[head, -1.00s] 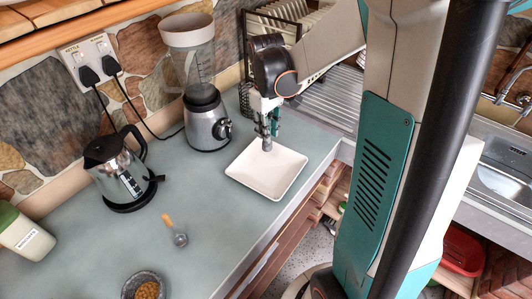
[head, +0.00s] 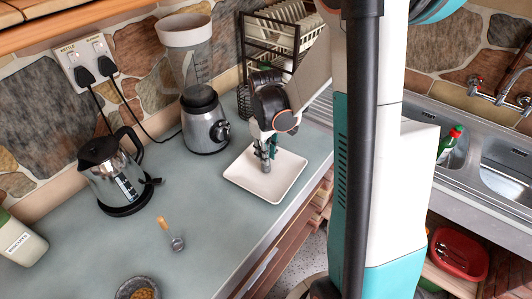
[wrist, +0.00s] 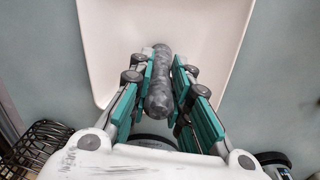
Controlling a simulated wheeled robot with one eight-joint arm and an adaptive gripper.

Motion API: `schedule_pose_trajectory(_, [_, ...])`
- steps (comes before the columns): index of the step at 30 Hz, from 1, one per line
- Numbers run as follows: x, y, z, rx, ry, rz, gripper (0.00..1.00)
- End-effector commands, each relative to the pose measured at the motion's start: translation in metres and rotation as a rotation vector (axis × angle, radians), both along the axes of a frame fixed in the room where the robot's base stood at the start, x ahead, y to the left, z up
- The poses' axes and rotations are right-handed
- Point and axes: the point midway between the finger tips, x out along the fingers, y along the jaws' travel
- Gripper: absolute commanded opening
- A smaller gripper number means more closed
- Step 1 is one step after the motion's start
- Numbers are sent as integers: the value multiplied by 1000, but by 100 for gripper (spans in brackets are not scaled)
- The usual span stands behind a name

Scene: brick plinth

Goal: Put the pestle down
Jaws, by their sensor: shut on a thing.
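The grey stone pestle (wrist: 158,85) is between the green-padded fingers of my gripper (wrist: 160,88), which is shut on it. In the head view the pestle (head: 266,166) hangs upright from my gripper (head: 265,148), its lower end over the white square tray (head: 285,183). Whether its tip touches the tray I cannot tell. The tray also fills the upper middle of the wrist view (wrist: 215,30) and has nothing else on it. A grey stone mortar (head: 124,288) with orange-brown contents stands at the bottom edge of the head view.
A blender (head: 205,120) stands left of my gripper, a kettle (head: 112,175) further left. A dish rack (head: 285,30) is behind.

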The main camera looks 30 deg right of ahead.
Motion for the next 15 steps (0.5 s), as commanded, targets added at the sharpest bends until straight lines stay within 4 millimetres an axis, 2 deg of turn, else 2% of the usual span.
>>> schedule_pose_trajectory(3, [0,0,-4,0,0,0,0])
schedule_pose_trajectory(4, [0,0,-3,0,0,0,22])
schedule_pose_trajectory(6, [0,0,-3,0,0,0,38])
schedule_pose_trajectory(15, [0,0,-2,0,0,0,38])
